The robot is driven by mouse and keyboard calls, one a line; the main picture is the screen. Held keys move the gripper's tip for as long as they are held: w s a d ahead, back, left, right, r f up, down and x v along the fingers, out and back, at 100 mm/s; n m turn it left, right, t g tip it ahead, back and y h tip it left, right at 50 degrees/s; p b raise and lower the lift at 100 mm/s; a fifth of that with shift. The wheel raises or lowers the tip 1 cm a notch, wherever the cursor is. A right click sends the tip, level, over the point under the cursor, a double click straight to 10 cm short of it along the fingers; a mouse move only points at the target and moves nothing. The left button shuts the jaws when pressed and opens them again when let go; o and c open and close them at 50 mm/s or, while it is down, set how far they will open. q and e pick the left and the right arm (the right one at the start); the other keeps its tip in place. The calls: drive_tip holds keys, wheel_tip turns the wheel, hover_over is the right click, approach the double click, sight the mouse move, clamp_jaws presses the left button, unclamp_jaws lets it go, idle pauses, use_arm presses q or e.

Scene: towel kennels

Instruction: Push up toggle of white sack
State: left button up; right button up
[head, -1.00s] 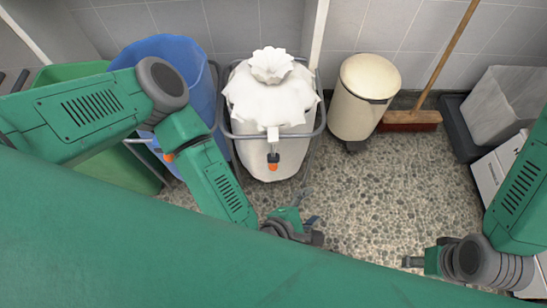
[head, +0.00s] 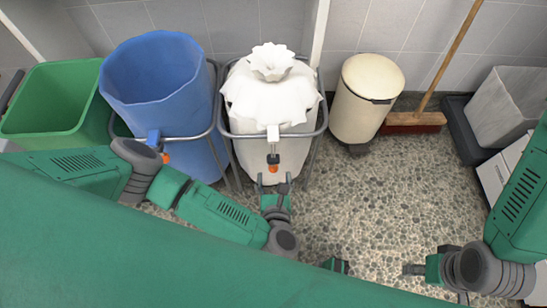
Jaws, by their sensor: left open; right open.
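The white sack (head: 275,100) hangs in a grey metal frame near the top middle of the head view, its top gathered into a ruffle. A white strap hangs down its front and carries a toggle (head: 273,160), dark with an orange end. My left gripper (head: 273,184) is open, its two fingers pointing at the sack just below the orange end in the picture. I cannot tell whether it touches the toggle. My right gripper (head: 408,269) is at the lower right, far from the sack, with its fingers hard to make out.
A blue sack (head: 160,80) in a similar frame and a green bin (head: 55,100) stand to the left. A cream pedal bin (head: 365,100) and a broom (head: 415,121) stand to the right. A grey bin (head: 500,105) is at far right. The pebbled floor (head: 400,190) is clear in the middle.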

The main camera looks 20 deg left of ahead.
sight(273, 158)
use_arm(q)
drive_tip(key=b+x, duration=0.2)
drive_tip(key=x, duration=0.7)
drive_tip(key=shift+w+b, duration=0.2)
drive_tip(key=shift+b, duration=0.1)
clamp_jaws()
